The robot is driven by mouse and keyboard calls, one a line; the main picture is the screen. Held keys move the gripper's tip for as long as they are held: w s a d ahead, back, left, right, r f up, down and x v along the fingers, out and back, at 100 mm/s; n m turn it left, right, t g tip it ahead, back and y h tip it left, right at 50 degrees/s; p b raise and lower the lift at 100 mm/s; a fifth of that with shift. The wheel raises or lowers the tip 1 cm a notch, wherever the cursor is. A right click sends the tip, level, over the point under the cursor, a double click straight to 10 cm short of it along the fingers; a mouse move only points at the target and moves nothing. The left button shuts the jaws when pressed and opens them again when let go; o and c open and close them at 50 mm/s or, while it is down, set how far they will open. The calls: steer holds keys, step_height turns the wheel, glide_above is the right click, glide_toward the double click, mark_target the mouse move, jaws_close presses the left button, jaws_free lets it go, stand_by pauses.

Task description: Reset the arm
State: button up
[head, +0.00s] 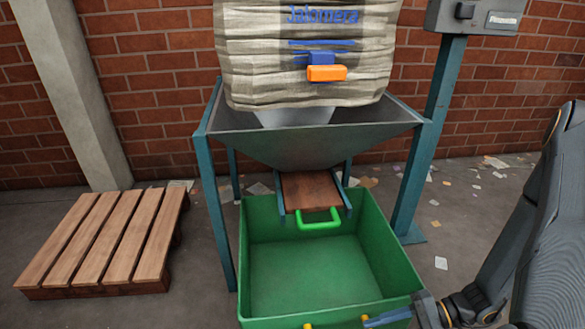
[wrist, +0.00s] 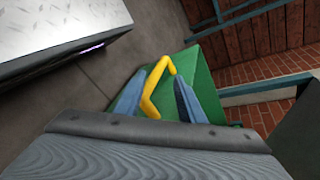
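My gripper (wrist: 160,78) shows in the wrist view with its two blue-grey fingers spread apart. A yellow handle (wrist: 151,104) of the green bin shows between the fingers, and I see gaps beside it; whether a finger touches it I cannot tell. In the head view my gripper (head: 388,317) is at the bottom edge, by the near right corner of the green bin (head: 393,262). Parts of the yellow handle (head: 308,326) show at that edge; the rest is cut off. My arm comes in from the right.
A hopper (head: 310,147) on teal legs stands over the bin, with a large sack (head: 305,55) above it. A brown gate (head: 311,190) with a green handle (head: 319,220) hangs below. A wooden pallet (head: 110,238) lies left. Paper scraps litter the floor at right.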

steer(key=w+a+r+n+t+h, duration=0.1)
steer(key=w+r+n+h, duration=0.15)
steer(key=r+h, duration=0.45)
steer(key=w+a+r+n+t+h, duration=0.1)
steer(key=w+r+n+h, duration=0.15)
steer(key=r, duration=0.85)
steer(key=w+r+n+t+h, duration=0.15)
steer(key=w+r+h, duration=0.25)
steer(key=r, duration=0.5)
steer(key=s+a+r+n+g, duration=0.1)
steer(key=s+a+n+g, duration=0.15)
steer(key=s+a, duration=0.55)
steer(key=s+a+r+n+g, duration=0.1)
steer(key=s+a+n, duration=0.35)
steer(key=a, duration=0.75)
steer(key=d+r+m+p, duration=0.3)
steer(key=d+r+p, duration=0.6)
steer(key=r+p, duration=0.3)
steer(key=d+r+m+p, duration=0.3)
steer(key=d+r+p, duration=0.7)
steer(key=r+p, duration=0.2)
steer(key=shift+s+d+r+m+p, duration=0.15)
steer(key=shift+s+r+m+p, duration=0.25)
steer(key=shift+p, duration=0.85)
steer(key=shift+f, duration=0.1)
